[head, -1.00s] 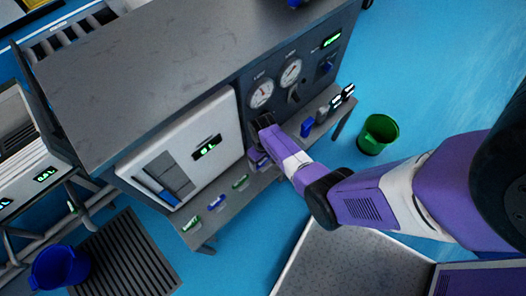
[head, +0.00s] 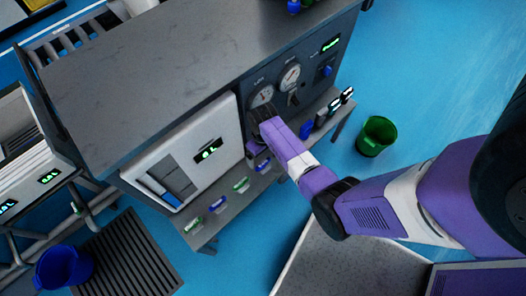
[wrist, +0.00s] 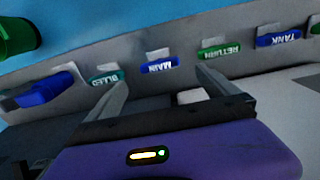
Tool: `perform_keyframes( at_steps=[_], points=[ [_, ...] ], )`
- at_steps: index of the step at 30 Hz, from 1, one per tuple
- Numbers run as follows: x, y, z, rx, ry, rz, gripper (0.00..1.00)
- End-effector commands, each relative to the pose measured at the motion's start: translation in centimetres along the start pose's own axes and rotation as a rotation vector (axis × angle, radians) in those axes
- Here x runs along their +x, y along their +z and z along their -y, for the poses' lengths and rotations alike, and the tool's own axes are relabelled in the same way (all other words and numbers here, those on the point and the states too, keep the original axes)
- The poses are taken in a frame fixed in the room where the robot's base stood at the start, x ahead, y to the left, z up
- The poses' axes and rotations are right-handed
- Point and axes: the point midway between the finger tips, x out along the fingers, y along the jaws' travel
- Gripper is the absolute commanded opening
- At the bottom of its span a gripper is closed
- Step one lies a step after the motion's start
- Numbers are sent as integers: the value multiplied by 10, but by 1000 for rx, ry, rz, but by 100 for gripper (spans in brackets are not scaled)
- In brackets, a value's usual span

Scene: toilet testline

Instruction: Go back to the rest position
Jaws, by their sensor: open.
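My gripper (wrist: 160,95) is open, with its two fingers apart and nothing seen between them in the wrist view. In the head view my gripper (head: 260,115) is in front of the dark gauge panel (head: 318,68) of the grey test bench. It partly covers the left gauge. In the wrist view a blue handle labelled MAIN (wrist: 159,66) shows in the gap beyond the fingertips. A teal BLEED handle (wrist: 105,76) is by the left finger, and a green RETURN handle (wrist: 218,50) is by the right finger.
A blue TANK handle (wrist: 278,39) is farther right in the wrist view. A green bucket (head: 376,136) stands on the floor right of the bench, and a blue bucket (head: 62,268) at lower left. Blue floor (head: 440,70) is clear at right.

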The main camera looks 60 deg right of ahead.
Motion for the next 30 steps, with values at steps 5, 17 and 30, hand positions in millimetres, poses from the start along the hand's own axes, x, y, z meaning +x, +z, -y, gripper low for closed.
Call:
perform_keyframes(
  at_steps=[5,17,30],
  points=[
    [-4,0,0,0,0,0,98],
    [-4,0,0,0,0,0,98],
    [11,47,6,-56,76,-186,98]
  ],
)
